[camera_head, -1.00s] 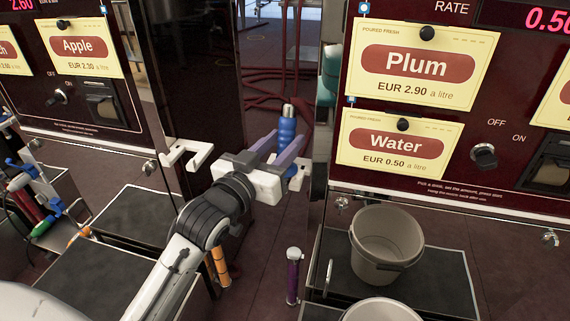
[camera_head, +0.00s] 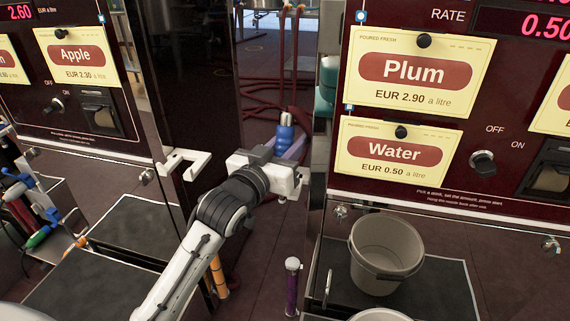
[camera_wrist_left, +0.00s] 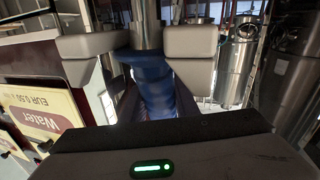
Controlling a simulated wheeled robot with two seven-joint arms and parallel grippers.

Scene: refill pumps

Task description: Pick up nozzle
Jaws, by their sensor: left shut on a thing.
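A blue nozzle (camera_head: 284,134) with a metal tip shows just beyond my left gripper (camera_head: 282,148), between the two pump cabinets. My left gripper is shut on it. In the left wrist view the blue nozzle (camera_wrist_left: 160,92) sits between the two grey finger pads (camera_wrist_left: 150,45), and its metal part runs up between them. The arm and gripper body hide the nozzle's lower part in the head view. My right gripper is not in view.
A purple nozzle (camera_head: 292,286) and an orange one (camera_head: 218,275) hang low. A white bracket (camera_head: 187,163) juts from the left cabinet. Other nozzles (camera_head: 40,235) are far left.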

